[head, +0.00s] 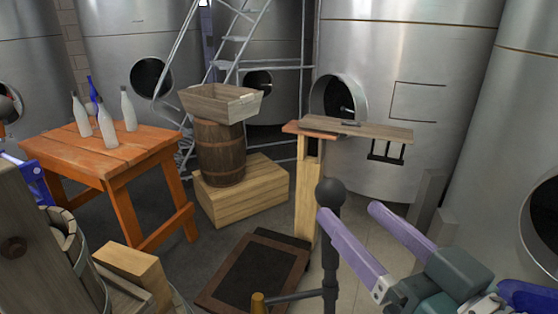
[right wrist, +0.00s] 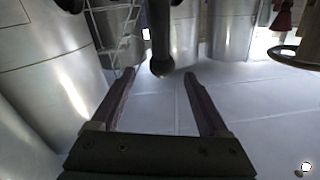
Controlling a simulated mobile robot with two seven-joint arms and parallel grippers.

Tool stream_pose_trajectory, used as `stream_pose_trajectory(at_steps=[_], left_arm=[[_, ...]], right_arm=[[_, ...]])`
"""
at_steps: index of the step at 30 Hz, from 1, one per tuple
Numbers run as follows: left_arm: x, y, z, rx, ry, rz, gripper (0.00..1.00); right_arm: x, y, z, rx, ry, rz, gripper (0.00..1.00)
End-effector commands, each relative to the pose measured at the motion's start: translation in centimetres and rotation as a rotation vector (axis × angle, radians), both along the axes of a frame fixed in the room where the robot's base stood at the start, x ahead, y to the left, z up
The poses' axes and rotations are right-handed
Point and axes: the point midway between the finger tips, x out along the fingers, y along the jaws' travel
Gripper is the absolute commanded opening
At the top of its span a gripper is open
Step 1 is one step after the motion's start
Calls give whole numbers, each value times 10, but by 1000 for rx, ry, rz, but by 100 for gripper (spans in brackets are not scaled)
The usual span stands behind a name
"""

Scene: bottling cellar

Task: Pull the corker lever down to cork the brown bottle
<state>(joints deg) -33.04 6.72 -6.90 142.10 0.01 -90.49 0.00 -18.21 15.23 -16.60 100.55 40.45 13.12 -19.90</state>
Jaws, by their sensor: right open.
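The corker lever (head: 331,245) is a dark upright rod with a black ball knob on top. Its knob (right wrist: 162,68) shows between my right fingertips in the right wrist view. My right gripper (head: 348,212) is open, its two lilac fingers apart and pointing at the upper lever. In the head view the near fingertip lies close to the rod just below the knob; I cannot tell if it touches. A dark bar runs left from the rod's lower part towards a small tan peg-like piece (head: 258,302). I cannot make out the brown bottle.
An orange table (head: 95,155) with white bottles and a blue one stands at left. A barrel (head: 220,155) carries a wooden crate (head: 225,104) on a pallet-like box. A wooden stand (head: 307,190) with a plank is behind the lever. Steel tanks line the back.

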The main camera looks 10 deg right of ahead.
Motion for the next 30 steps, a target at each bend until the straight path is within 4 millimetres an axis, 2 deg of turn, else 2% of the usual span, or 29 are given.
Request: stream_pose_trajectory(at_steps=[5, 9, 16, 21, 30], left_arm=[[-1, 0, 7, 0, 4, 1, 50], [-2, 0, 11, 1, 5, 1, 50], [-2, 0, 12, 1, 5, 1, 50], [-2, 0, 12, 1, 5, 0, 50], [-2, 2, 12, 6, 5, -2, 50]], right_arm=[[23, 5, 5, -1, -6, -1, 78], [48, 11, 5, 0, -5, 0, 78], [81, 18, 3, 1, -4, 1, 78], [93, 21, 2, 0, -2, 1, 78], [94, 21, 2, 0, -2, 2, 78]])
